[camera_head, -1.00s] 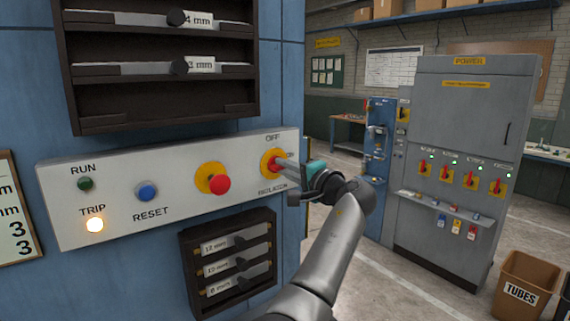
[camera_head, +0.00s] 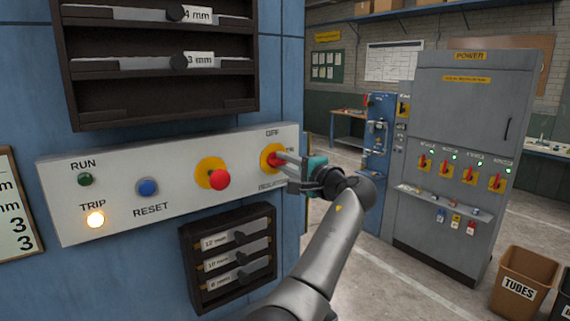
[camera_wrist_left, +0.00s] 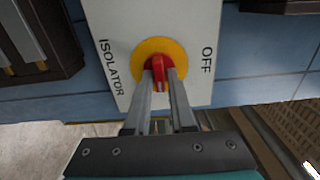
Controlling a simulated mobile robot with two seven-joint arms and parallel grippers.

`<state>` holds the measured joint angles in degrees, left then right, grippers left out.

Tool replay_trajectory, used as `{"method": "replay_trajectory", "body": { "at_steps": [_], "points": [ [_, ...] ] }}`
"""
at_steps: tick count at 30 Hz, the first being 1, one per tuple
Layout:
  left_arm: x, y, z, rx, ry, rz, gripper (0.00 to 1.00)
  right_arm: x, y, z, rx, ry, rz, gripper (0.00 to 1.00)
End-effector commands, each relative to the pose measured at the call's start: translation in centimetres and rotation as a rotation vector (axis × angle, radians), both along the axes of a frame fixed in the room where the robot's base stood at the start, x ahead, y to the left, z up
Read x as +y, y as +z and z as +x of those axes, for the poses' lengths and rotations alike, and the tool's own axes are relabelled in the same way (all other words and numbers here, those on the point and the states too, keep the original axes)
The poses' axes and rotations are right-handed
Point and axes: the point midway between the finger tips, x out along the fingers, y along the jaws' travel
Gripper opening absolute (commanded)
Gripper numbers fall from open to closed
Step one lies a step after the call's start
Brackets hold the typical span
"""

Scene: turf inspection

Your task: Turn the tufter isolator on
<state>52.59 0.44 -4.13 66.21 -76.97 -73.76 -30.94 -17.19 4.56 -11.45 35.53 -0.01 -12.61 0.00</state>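The isolator (camera_head: 266,158) is a red handle on a yellow disc near the right end of the white control panel (camera_head: 115,183). The word OFF stands above it, and ISOLATOR below. The wrist view shows the red handle (camera_wrist_left: 158,68) between the two grey fingers of my left gripper (camera_wrist_left: 161,76), close against it on both sides. In the head view my left gripper (camera_head: 282,161) reaches the handle from the right, one finger above the other. The fingers partly hide the handle, so its exact angle is unclear. My right gripper is out of view.
A red stop button (camera_head: 219,180), a blue reset button (camera_head: 147,188), a dark RUN lamp (camera_head: 85,180) and a lit TRIP lamp (camera_head: 95,219) share the panel. Dark racks sit above (camera_head: 160,118) and below (camera_head: 190,265). A grey power cabinet (camera_head: 455,115) stands behind.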

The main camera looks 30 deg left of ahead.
Motion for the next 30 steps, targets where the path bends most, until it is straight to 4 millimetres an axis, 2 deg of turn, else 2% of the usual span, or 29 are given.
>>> {"method": "replay_trajectory", "body": {
  "at_steps": [1, 5, 12, 16, 20, 30],
  "points": [
    [0.0, 0.0, 0.0, -0.001, 0.0, 0.0, 0.29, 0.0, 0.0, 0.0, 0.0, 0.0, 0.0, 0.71],
    [0.0, 0.0, 0.0, -0.001, 0.001, -0.002, 0.44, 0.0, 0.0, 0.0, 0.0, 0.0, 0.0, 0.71],
    [0.0, 0.0, 0.0, -0.002, 0.002, -0.003, 0.45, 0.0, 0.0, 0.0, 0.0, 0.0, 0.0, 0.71],
    [-0.7, -0.2, -0.2, -0.002, 0.0, -0.002, 0.45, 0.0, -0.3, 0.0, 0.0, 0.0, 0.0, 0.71],
    [-2.6, -0.4, -1.0, -0.004, -0.003, -0.005, 0.45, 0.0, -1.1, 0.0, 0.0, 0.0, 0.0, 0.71],
    [-10.1, -0.4, -4.2, -0.003, -0.002, -0.004, 0.45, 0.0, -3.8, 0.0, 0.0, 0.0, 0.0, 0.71]
  ]
}}
